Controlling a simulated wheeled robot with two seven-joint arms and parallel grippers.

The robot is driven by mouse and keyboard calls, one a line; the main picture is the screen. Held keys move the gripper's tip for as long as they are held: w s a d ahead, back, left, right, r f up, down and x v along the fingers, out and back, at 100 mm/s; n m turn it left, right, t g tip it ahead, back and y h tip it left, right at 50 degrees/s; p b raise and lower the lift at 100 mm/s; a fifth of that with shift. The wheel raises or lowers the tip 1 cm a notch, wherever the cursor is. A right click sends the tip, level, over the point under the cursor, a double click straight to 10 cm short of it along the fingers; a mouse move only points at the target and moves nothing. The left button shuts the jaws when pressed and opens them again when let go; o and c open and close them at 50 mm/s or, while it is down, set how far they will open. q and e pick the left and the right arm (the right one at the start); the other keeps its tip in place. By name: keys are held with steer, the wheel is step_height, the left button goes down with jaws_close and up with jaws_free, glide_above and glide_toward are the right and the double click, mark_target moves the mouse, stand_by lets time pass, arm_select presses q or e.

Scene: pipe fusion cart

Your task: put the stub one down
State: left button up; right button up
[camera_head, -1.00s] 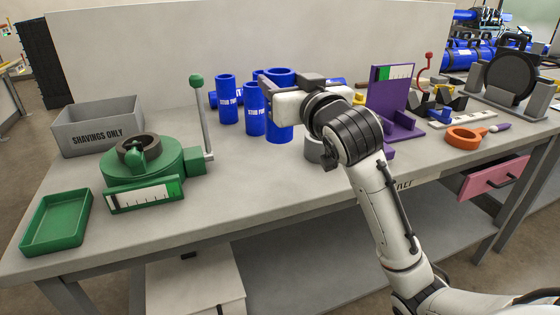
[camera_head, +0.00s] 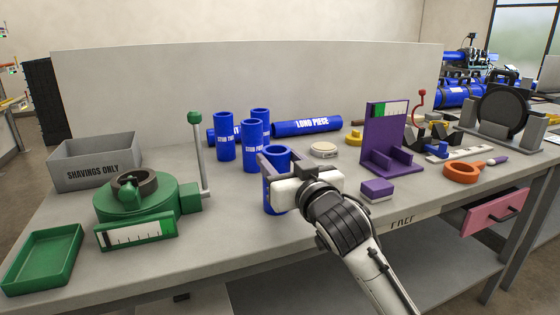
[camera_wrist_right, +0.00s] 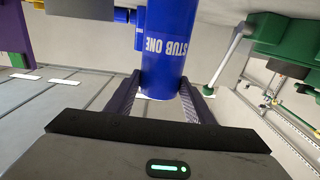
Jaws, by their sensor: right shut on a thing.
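Stub one is a blue pipe piece that stands upright at the front of the blue stubs in the head view (camera_head: 277,154). In the right wrist view its label "STUB ONE" (camera_wrist_right: 168,45) reads clearly. My right gripper (camera_head: 273,172) is shut on it, with a dark finger on each side of the pipe in the wrist view (camera_wrist_right: 165,95). The stub's lower end is partly hidden by my gripper, so I cannot tell whether it touches the bench. My left gripper is not in view.
Other blue stubs (camera_head: 225,137) stand close behind, with a blue long piece (camera_head: 308,126) lying beyond them. A green rotary tool (camera_head: 140,205) with an upright lever stands left. A purple stand (camera_head: 388,145) and purple block (camera_head: 377,190) are right. Bare bench (camera_head: 235,215) lies between.

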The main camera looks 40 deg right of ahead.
steer(key=o, duration=1.6)
steer(key=shift+c, duration=0.2)
steer(key=v, duration=0.6)
steer(key=shift+s+r+p, duration=0.2)
steer(key=shift+s+p, duration=0.1)
steer(key=shift+p, duration=0.05)
arm_select(q)
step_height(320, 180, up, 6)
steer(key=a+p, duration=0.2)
steer(key=p, duration=0.6)
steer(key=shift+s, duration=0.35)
arm_select(e)
steer(key=v, duration=0.5)
steer(key=shift+s+a+f, duration=0.1)
steer(key=shift+s+f, duration=0.05)
steer(key=shift+s, duration=0.05)
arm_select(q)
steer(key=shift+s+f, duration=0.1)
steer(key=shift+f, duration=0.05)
arm_select(e)
steer(key=shift+f, duration=0.1)
